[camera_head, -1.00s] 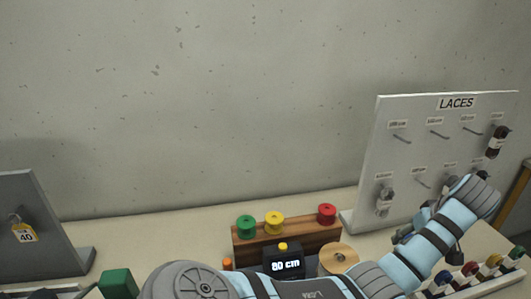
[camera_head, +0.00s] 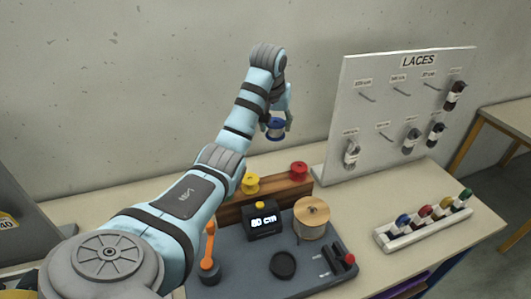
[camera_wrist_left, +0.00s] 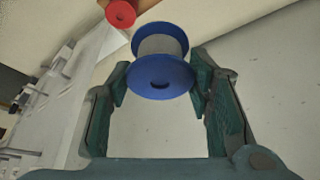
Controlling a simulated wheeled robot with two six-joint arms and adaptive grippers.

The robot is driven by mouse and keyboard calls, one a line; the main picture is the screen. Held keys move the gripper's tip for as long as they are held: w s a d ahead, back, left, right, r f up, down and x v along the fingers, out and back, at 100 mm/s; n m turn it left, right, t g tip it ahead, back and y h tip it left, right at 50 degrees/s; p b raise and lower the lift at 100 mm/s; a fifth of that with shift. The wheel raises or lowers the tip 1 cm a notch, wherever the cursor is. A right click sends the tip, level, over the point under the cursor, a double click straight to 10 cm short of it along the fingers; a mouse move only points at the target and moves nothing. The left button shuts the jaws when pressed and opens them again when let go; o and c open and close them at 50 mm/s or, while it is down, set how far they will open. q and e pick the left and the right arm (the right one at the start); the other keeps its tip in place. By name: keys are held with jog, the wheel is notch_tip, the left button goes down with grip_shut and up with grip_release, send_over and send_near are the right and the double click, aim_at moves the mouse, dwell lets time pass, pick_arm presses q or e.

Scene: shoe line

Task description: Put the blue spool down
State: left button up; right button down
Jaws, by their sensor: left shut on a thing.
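The blue spool (camera_head: 275,135) is up in the air in front of the wall, held by my left gripper (camera_head: 279,122). In the left wrist view the blue spool (camera_wrist_left: 163,88), with blue flanges and a grey core, sits between the two fingers of the left gripper (camera_wrist_left: 160,80). A wooden rack (camera_head: 282,193) stands below it on the table, with a yellow spool (camera_head: 250,183) and a red spool (camera_head: 299,168) on top. The rack's left part is hidden behind my left arm. My right gripper is not in view.
A dark tray (camera_head: 225,286) holds a display reading 80 cm (camera_head: 264,222), a large tan spool (camera_head: 311,214) and an orange lever (camera_head: 210,245). The LACES board (camera_head: 400,115) stands to the right. A white rack with coloured pieces (camera_head: 405,235) lies at the right.

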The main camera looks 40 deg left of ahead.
pick_arm(q)
jog(key=f, duration=1.8)
jog(key=shift+w+d+f+p, duration=0.2)
jog(key=shift+d+f+p, duration=0.05)
jog(key=shift+f+p, duration=0.1)
jog(key=shift+f, duration=0.15)
jog(key=o, duration=1.3)
jog(key=shift+c, duration=0.2)
jog(key=shift+s+r, duration=0.1)
jog(key=shift+r, duration=0.45)
jog(key=v, duration=1.1)
